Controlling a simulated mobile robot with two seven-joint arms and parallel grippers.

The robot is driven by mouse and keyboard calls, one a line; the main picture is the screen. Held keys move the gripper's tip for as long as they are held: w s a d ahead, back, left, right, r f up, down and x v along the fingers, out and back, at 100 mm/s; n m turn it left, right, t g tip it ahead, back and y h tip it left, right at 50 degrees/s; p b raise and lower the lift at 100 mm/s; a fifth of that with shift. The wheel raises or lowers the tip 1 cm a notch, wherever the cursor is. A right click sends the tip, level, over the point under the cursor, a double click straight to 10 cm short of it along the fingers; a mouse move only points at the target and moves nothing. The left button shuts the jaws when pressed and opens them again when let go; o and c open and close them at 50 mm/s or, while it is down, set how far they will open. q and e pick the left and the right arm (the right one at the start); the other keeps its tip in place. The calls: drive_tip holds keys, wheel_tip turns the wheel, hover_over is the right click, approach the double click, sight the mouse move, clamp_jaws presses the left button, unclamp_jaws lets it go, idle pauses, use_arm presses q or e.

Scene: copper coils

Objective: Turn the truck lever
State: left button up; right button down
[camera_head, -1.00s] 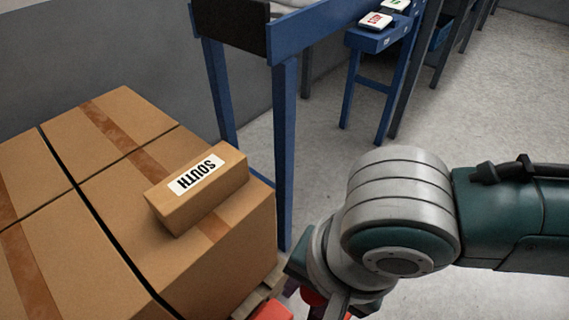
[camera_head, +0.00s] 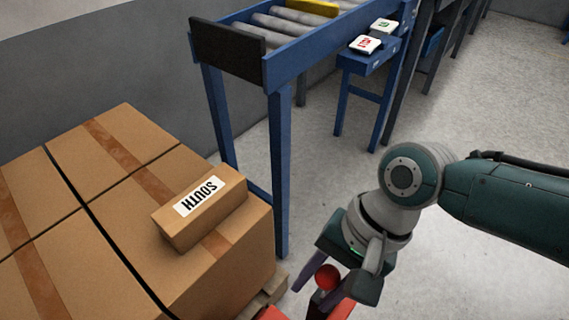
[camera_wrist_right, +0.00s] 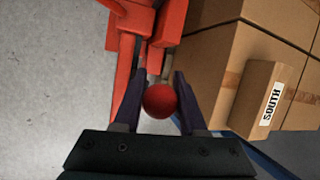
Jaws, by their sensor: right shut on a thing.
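The truck lever ends in a round red knob (camera_head: 327,277), low in the head view. In the right wrist view the knob (camera_wrist_right: 160,100) sits between the two dark fingers. My right gripper (camera_head: 322,292) is shut on this knob; it also shows in the wrist view (camera_wrist_right: 160,82). The red truck body (camera_wrist_right: 150,22) is at the top of the wrist view, and only a bit of red (camera_head: 272,313) shows at the bottom edge of the head view. The lever's shaft is mostly hidden by the knob and fingers. My left gripper is out of view.
Large cardboard boxes (camera_head: 100,240) stand on a wooden pallet (camera_head: 266,296) at the left, with a small box labelled SOUTH (camera_head: 200,225) on top. A blue roller conveyor (camera_head: 300,55) stands behind. The floor at right is clear.

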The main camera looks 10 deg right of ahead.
drive_tip(key=shift+w+d+r, duration=0.1)
drive_tip(key=shift+w+d, duration=0.25)
drive_tip(key=shift+d, duration=0.05)
drive_tip(key=shift+w+d+r, duration=0.1)
drive_tip(key=shift+w+d, duration=0.2)
drive_tip(key=shift+d, duration=0.05)
drive_tip(key=c, duration=0.9)
unclamp_jaws()
drive_tip(key=shift+o, duration=1.4)
drive_tip(key=shift+w+d+r, duration=0.1)
drive_tip(key=shift+w+d, duration=0.05)
drive_tip(key=shift+d, duration=0.05)
drive_tip(key=shift+o, duration=0.7)
drive_tip(key=shift+a, duration=0.1)
